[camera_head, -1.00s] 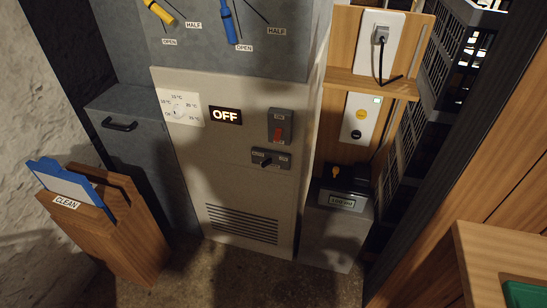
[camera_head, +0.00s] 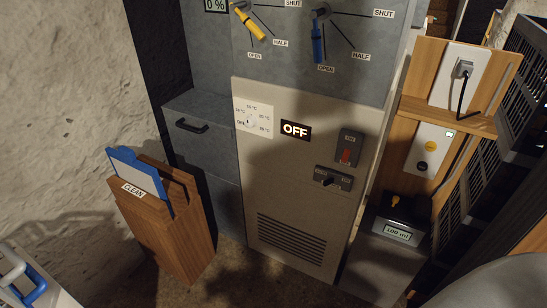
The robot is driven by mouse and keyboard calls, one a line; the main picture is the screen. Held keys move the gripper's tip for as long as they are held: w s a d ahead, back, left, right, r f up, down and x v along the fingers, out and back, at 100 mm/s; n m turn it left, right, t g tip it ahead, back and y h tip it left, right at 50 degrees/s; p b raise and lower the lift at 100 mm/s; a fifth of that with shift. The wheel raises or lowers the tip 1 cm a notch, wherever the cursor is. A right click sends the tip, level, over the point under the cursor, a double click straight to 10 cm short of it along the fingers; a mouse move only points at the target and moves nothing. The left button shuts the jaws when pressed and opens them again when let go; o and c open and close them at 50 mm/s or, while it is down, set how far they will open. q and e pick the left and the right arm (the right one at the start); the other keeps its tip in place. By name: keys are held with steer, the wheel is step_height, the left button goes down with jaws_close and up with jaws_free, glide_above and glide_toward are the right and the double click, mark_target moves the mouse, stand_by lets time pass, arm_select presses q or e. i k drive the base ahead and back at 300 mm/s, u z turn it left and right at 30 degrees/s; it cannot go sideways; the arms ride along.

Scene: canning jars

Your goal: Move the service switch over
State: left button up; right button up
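A dark switch plate (camera_head: 344,184) with a short black lever (camera_head: 328,181) sits low on the beige cabinet front. The lever sits left of the plate's middle, and small labels lie at either side, too small to read. Above it is a grey plate with a red rocker switch (camera_head: 347,156). I cannot tell from the lettering which one is the service switch. A lit sign (camera_head: 295,130) beside them reads OFF. Neither of my grippers is in view.
A temperature dial (camera_head: 251,121) is left of the sign. Yellow (camera_head: 253,27) and blue (camera_head: 318,43) valve levers are above. A wooden box (camera_head: 180,240) labelled CLEAN stands left. A dark unit marked 100 ml (camera_head: 397,233) stands right. The space before the cabinet looks clear.

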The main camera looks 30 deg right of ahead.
mark_target(346, 153)
steer(key=u, duration=0.15)
steer(key=i, duration=1.4)
steer(key=z, duration=2.75)
